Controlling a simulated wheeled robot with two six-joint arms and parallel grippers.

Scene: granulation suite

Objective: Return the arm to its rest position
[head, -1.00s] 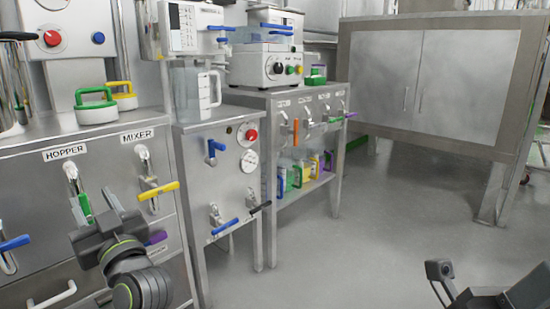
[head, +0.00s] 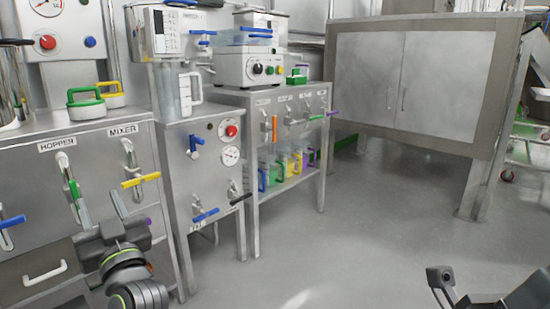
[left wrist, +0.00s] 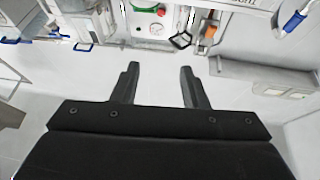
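My left gripper (head: 99,209) is in front of the steel cabinet (head: 28,190) labelled HOPPER and MIXER, in the lower left of the head view. In the left wrist view its two dark fingers (left wrist: 160,68) stand apart with nothing between them, so it is open and empty. Whether it touches the cabinet front cannot be told from the head view, but the wrist view shows clear floor between the fingers. Part of my right gripper (head: 440,282) shows at the lower right edge of the head view; its opening is not clear.
Cabinet handles project near the left gripper: a green one (head: 76,190) and a yellow one (head: 140,181). A blue-handled valve (head: 205,215) is on the middle stand. A large steel cabinet (head: 420,85) stands at the back right. The grey floor (head: 350,225) between is open.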

